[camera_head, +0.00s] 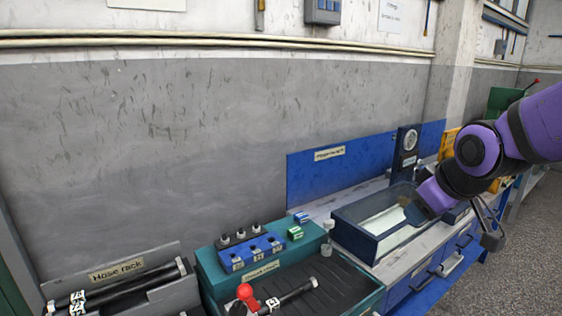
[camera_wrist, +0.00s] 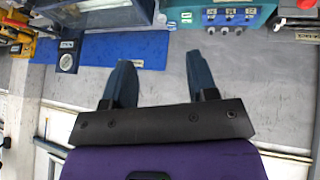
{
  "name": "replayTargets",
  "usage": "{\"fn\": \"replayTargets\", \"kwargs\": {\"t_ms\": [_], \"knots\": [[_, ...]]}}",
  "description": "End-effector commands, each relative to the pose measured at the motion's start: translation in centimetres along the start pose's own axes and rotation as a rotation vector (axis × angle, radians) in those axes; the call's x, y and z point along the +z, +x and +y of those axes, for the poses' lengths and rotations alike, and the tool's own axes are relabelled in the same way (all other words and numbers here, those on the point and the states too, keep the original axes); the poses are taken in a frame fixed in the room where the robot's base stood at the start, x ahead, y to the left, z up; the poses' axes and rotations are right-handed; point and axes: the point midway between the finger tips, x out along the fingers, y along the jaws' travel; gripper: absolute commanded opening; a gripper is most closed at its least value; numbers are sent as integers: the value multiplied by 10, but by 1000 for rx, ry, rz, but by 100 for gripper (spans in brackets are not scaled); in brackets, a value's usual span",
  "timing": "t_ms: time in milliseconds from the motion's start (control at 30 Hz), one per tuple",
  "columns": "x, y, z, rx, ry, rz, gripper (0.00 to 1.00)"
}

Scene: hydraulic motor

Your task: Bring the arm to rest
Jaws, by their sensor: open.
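My arm, purple and black, reaches in from the right in the head view and is bent at a joint. Its end shows dark over the right part of a dark-rimmed basin, where the fingers are hard to make out. In the wrist view my gripper (camera_wrist: 158,75) has its two dark teal fingers apart, with nothing between them. Beyond the fingers are grey wall and a blue backboard (camera_wrist: 140,47). The wrist picture looks upside down.
The basin (camera_head: 345,230) stands on the bench beside a gauge stand (camera_head: 407,147). To the left are a blue port block (camera_head: 252,254), a teal tray (camera_head: 372,299) holding a black hose (camera_head: 292,295) and red ball (camera_head: 245,291), and a hose rack (camera_head: 165,262).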

Motion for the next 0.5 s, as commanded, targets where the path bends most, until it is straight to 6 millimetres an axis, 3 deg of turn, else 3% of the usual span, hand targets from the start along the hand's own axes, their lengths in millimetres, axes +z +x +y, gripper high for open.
{"fn": "replayTargets", "kwargs": {"t_ms": [33,300,500], "knots": [[7,-17,2,4,47,-7,53],[50,-91,-4,10,289,-79,53],[81,-132,-17,20,437,-127,53]]}}
